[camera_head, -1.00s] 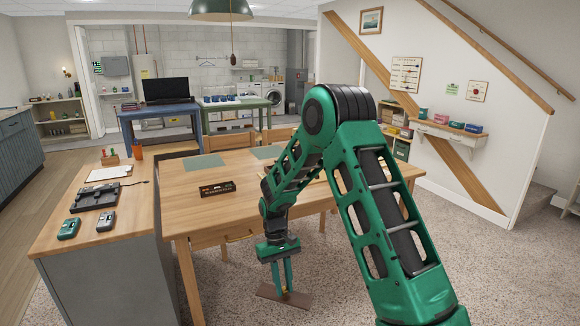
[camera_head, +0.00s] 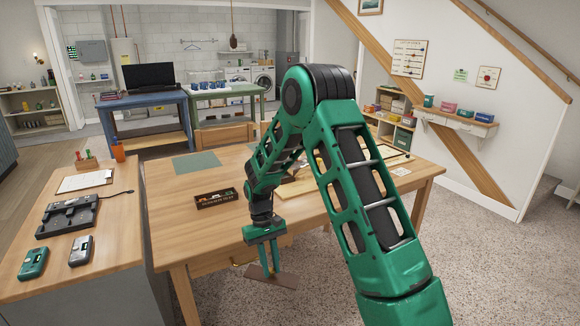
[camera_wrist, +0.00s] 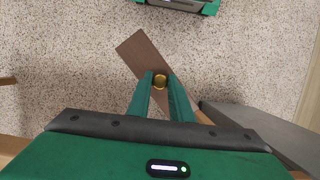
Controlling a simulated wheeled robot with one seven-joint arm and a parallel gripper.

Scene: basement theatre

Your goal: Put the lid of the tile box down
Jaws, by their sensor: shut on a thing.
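The lid (camera_head: 285,281) is a flat brown rectangular panel, held in the air in front of the table's near edge, over the carpet. My gripper (camera_head: 270,274) points down and is shut on the lid's small brass knob. In the wrist view the knob (camera_wrist: 160,81) sits between my fingertips (camera_wrist: 160,78), and the lid (camera_wrist: 141,50) stretches diagonally beneath them. Part of the lid is hidden behind my fingers. The tile box (camera_head: 215,199) is a dark, open-topped box with small coloured pieces inside, on the wooden table to the left of my arm.
The wooden table (camera_head: 190,225) has bare wood around the box. A green mat (camera_head: 196,161) lies behind it, and a board and other items lie right, partly behind my arm. A counter (camera_head: 110,250) at left holds a clipboard, a black tray and two handheld devices.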

